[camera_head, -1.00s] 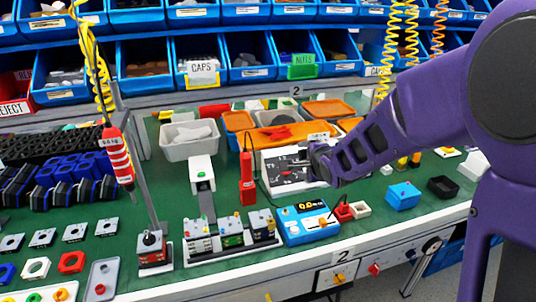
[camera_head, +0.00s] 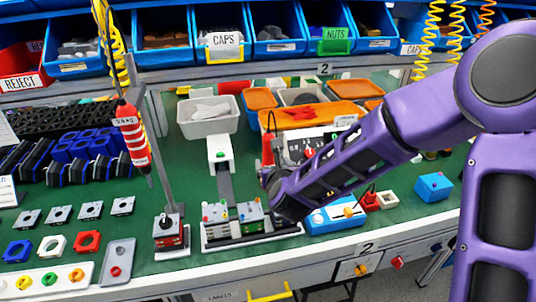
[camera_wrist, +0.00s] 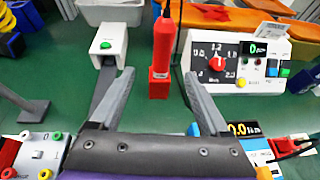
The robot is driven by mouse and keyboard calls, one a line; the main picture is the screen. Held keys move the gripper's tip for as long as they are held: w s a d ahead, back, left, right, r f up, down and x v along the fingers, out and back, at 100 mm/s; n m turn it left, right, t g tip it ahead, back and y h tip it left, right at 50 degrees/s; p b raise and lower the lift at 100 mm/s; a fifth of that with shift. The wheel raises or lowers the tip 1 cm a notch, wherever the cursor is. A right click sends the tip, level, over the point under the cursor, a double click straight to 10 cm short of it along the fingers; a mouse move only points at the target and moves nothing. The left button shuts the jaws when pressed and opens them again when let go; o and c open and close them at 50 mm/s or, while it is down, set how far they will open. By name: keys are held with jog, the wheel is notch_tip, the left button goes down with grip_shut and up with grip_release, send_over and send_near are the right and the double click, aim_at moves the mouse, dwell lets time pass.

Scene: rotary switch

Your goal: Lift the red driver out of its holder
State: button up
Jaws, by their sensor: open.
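The red driver (camera_wrist: 163,42) stands upright in its red block-like holder (camera_wrist: 158,84) in the wrist view, with a dark cable beside it. My gripper (camera_wrist: 156,76) is open, its two grey fingers apart and empty. The driver and holder appear between and beyond the fingertips; I see no contact. In the head view the driver (camera_head: 267,150) shows just behind my gripper (camera_head: 270,185), which hides its lower part and the holder. The fingertips are hard to make out there.
A white panel with a red rotary knob (camera_wrist: 217,63) stands right of the driver. A white post-like device (camera_wrist: 108,45) stands left. A blue-and-white display unit (camera_head: 335,215) and a fixture with small boxes (camera_head: 236,218) lie near the front. Another red tool (camera_head: 131,130) hangs at left.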

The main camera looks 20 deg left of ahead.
aim_at(269, 150)
jog(key=x, duration=0.6)
jog(key=shift+w+a, duration=0.2)
jog(key=shift+w+r+x, duration=0.1)
jog(key=shift+r+x, duration=0.05)
jog(key=shift+x, duration=1.2)
jog(key=shift+w+r+x, duration=0.1)
jog(key=shift+r+x, duration=0.1)
jog(key=shift+x, duration=1.1)
jog(key=shift+d, duration=0.15)
grip_shut()
jog(key=shift+w+r, duration=0.1)
